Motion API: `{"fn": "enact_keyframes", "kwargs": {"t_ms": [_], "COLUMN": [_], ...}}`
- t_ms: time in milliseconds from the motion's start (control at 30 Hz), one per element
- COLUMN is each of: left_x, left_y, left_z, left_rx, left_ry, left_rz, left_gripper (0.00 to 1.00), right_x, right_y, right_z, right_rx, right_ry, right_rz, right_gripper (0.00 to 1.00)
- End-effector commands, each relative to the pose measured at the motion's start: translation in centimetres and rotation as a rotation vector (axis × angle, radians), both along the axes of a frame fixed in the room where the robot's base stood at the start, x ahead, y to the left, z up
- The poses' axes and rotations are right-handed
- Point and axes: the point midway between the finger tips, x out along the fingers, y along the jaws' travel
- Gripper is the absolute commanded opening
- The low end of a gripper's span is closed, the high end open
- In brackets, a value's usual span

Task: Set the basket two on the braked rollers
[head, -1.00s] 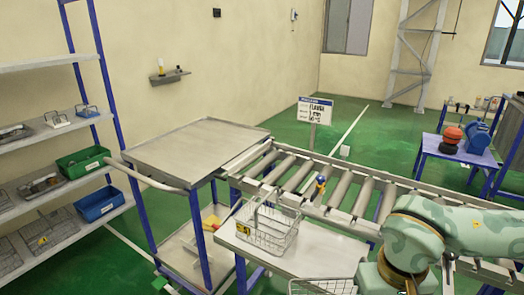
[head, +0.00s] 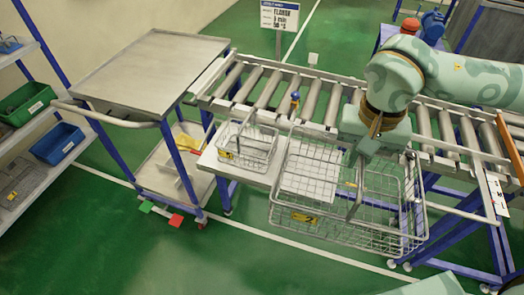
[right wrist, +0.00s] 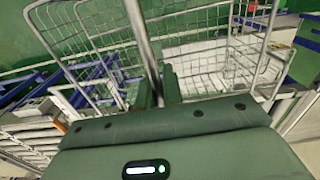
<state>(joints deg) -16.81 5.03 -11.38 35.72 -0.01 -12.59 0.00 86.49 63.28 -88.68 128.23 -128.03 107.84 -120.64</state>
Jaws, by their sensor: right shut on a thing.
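Basket two (head: 305,217), a large wire basket with a yellow "2" label, hangs in front of the roller conveyor. My right gripper (head: 366,148) is shut on its handle; the basket's mesh (right wrist: 215,50) and the gripped bar (right wrist: 143,40) also show in the right wrist view. Through the mesh I see green floor and a pale panel. The conveyor's rollers (head: 314,98) run behind the basket, and those near my arm are partly hidden. A small blue and yellow part (head: 295,101) stands between the rollers; I cannot tell its setting. My left gripper is out of view.
A smaller wire basket (head: 245,146) stands on a pale ledge (head: 217,161) at the conveyor's front, close left of basket two. A steel-topped trolley (head: 152,72) stands at the conveyor's left end. The left and middle rollers are bare. A sign (head: 280,16) stands behind.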

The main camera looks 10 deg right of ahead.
Motion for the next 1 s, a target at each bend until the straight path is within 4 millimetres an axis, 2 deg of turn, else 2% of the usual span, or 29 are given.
{"fn": "enact_keyframes", "kwargs": {"t_ms": [233, 367, 767, 1000], "left_x": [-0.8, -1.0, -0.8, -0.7], "left_y": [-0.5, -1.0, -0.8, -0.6], "left_z": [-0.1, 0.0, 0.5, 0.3], "left_rx": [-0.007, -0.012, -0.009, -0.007], "left_ry": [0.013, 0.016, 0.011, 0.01], "left_rz": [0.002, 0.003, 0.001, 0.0], "left_gripper": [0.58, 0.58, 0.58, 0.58], "right_x": [-0.1, 0.7, 7.3, 10.5], "right_y": [-0.1, -0.4, -3.4, -4.8], "right_z": [0.0, -0.4, -3.6, -7.3], "right_rx": [-0.005, -0.005, -0.005, -0.004], "right_ry": [0.007, 0.007, 0.007, 0.008], "right_rz": [-0.049, -0.049, -0.05, -0.048], "right_gripper": [0.0, 0.0, 0.0, 0.0]}}
